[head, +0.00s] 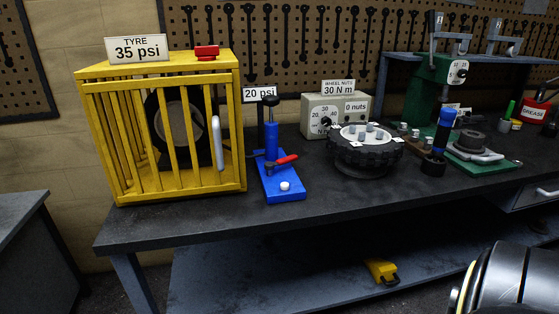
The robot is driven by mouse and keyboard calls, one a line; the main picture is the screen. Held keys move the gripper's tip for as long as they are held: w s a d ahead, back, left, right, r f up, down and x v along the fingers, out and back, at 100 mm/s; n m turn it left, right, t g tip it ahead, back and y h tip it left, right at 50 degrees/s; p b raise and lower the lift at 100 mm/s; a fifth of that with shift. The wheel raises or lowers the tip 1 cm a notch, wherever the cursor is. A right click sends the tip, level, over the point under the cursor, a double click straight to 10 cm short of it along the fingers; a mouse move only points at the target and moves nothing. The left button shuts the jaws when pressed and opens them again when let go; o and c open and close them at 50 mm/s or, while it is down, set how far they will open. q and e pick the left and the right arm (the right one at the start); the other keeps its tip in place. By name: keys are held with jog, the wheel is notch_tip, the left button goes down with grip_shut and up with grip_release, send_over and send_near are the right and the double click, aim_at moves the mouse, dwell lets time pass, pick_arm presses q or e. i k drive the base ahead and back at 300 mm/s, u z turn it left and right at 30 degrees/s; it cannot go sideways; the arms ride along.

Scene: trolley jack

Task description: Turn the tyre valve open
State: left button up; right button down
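A yellow barred cage (94,75) stands at the left of the bench, with a dark tyre (155,128) upright inside it, partly hidden by the bars. Its front has a white vertical handle (217,143). A sign (138,49) reading "TYRE 35 psi" and a red block-like fitting (207,52) sit on top. Just right of the cage is a blue pump-like device (271,140) with a red lever (286,160) pointing right, and a "20 psi" sign (259,93) behind it. I cannot tell for certain which red part is the tyre valve. Neither gripper shows.
Further right on the dark bench (225,213) are a grey "WHEEL NUTS 30 N m" box (310,108), a black wheel hub (363,157), a green machine (424,95) and a blue-handled tool (444,128). The bench's front left is clear. A yellow object (379,270) lies on the lower shelf.

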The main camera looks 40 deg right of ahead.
aim_at(269, 166)
jog(key=i, duration=0.95)
jog(key=z, duration=0.3)
